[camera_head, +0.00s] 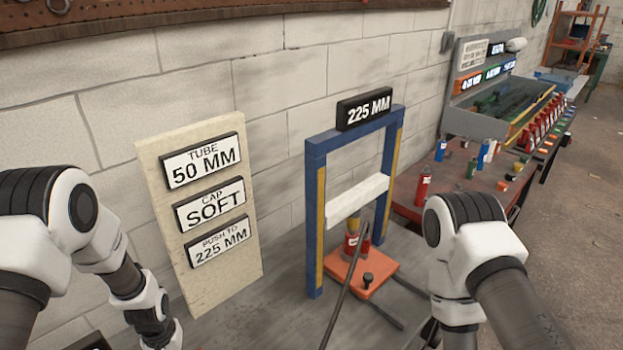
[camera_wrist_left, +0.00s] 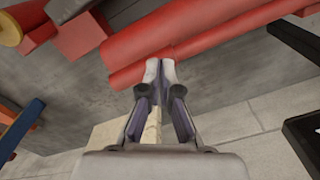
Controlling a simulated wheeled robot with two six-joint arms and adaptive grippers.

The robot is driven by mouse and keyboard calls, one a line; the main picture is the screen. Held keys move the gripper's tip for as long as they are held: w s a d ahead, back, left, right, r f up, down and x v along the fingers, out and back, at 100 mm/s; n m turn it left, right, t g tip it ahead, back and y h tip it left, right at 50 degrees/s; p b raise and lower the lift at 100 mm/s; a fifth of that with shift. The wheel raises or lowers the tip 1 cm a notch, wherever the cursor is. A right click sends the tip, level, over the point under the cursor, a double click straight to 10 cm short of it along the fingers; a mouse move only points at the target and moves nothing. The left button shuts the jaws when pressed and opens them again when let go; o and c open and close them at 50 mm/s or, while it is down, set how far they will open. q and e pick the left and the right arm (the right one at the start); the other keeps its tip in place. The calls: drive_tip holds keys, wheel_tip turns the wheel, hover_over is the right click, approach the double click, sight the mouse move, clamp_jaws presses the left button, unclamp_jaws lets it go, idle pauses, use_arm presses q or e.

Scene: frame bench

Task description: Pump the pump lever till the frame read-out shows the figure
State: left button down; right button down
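The frame read-out (camera_head: 367,109) is a black-edged plate on top of the blue frame (camera_head: 316,220) and reads 225 MM. The pump lever (camera_head: 341,288) is a thin dark rod that slants from the red-orange base (camera_head: 361,272) down to the bottom edge of the head view. A white crossbar (camera_head: 357,200) spans the frame above a small red and yellow part (camera_head: 351,243). My left gripper (camera_wrist_left: 160,68) shows in the left wrist view with its fingertips close together and nothing seen held. My right gripper is below the head view's edge.
A board (camera_head: 250,268) at left carries signs: TUBE 50 MM, CAP SOFT, PUSH TO 225 MM. A red table (camera_head: 411,188) with bottles stands right of the frame. In the left wrist view, a long red bar (camera_wrist_left: 200,40) lies beyond the fingertips.

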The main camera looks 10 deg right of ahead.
use_arm(q)
wheel_tip(320, 180, up, 8)
drive_tip(key=p, duration=0.6)
drive_tip(key=shift+r+p, duration=0.25)
drive_tip(key=shift+p, duration=0.15)
wheel_tip(320, 180, down, 9)
drive_tip(key=b, duration=0.6)
drive_tip(key=shift+r+p, duration=0.35)
drive_tip(key=shift+r, duration=0.15)
wheel_tip(320, 180, up, 8)
drive_tip(key=p, duration=0.5)
drive_tip(key=shift+p, duration=0.3)
drive_tip(key=shift+r, duration=0.1)
